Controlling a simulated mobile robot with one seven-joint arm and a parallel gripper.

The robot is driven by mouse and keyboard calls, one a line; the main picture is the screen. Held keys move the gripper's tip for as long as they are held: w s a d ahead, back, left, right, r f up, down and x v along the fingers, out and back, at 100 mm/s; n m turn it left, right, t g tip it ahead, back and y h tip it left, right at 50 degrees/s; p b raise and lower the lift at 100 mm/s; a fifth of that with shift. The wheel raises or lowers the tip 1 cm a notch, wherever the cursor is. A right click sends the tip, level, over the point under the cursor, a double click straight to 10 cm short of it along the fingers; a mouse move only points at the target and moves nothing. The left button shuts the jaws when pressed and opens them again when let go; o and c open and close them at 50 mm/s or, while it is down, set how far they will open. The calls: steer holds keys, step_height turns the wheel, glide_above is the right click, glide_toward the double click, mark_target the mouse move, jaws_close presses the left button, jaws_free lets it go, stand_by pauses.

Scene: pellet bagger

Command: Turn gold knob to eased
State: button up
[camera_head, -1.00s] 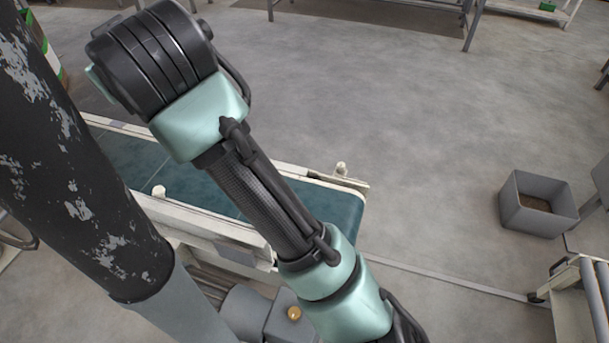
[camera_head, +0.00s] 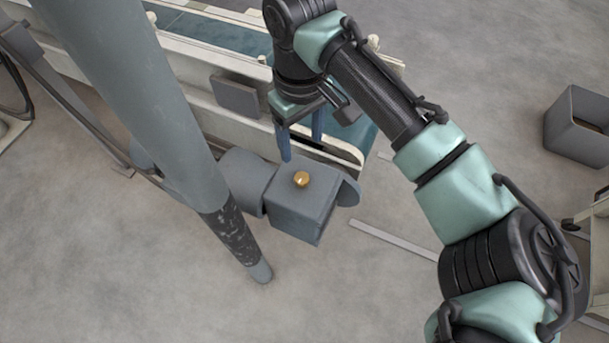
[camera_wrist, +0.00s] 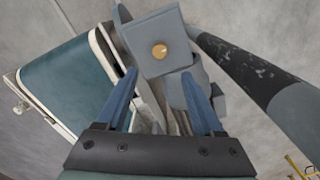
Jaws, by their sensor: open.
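The gold knob (camera_head: 301,179) sits on top of a grey box-shaped housing (camera_head: 297,214) beside the conveyor in the head view. In the wrist view the gold knob (camera_wrist: 159,51) shows on the housing's face (camera_wrist: 172,28), beyond the fingertips. My gripper (camera_head: 302,150) is just behind the knob in the head view, its blue fingers pointing down. In the wrist view my gripper (camera_wrist: 160,82) has its two fingers spread apart with nothing between them. The knob is clear of both fingers. I cannot read any setting mark on the knob.
The conveyor with its teal belt (camera_head: 215,30) and pale frame runs behind the housing; the belt (camera_wrist: 70,85) is at left in the wrist view. A thick grey post (camera_head: 150,85) stands left of the housing. A grey bin (camera_head: 578,125) stands at the right. Floor in front is clear.

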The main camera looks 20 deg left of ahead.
mark_target(301, 177)
step_height(301, 177, down, 12)
steer(key=b, duration=0.5)
steer(key=shift+r, duration=0.1)
steer(key=shift+a, duration=0.1)
jaws_close()
